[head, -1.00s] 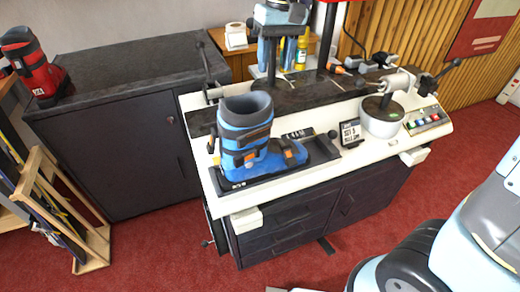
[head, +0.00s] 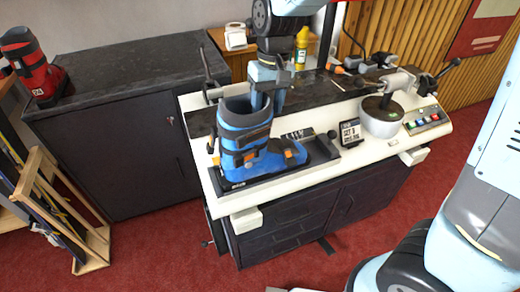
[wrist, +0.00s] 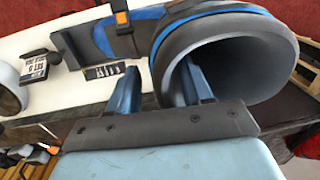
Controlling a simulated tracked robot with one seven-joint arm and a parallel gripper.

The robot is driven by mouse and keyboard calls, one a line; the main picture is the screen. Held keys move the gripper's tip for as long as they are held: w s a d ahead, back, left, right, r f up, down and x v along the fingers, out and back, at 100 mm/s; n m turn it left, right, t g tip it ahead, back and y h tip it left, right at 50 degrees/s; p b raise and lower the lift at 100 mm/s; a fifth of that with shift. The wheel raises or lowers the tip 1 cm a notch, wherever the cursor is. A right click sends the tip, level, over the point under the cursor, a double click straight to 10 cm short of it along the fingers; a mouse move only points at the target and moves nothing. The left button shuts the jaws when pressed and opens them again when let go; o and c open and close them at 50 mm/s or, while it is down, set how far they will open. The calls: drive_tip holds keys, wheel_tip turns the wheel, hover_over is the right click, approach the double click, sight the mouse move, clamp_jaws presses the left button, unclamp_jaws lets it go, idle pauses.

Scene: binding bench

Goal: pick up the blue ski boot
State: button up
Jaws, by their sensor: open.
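The blue ski boot (head: 245,145) stands upright on a dark plate on the white bench, its toe pointing right in the head view. It has a grey liner, dark buckles and orange tabs. In the wrist view its open cuff (wrist: 240,60) fills the upper right. My gripper (head: 264,92) is open and empty, pointing down at the rear side of the cuff. In the wrist view one finger of my gripper (wrist: 160,88) lies left of the cuff; the other overlaps its opening. I cannot tell whether either finger touches the boot.
The bench (head: 225,207) carries a small sign (head: 349,132), a round white pot (head: 381,120), a button panel (head: 426,120) and a lever clamp (head: 400,82). A dark cabinet (head: 110,150) stands left, with a red boot (head: 36,68) on it. A wooden rack (head: 65,205) stands on the floor.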

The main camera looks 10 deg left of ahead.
drive_tip(key=shift+s+a+f, duration=0.1)
drive_tip(key=shift+f, duration=1.2)
clamp_jaws()
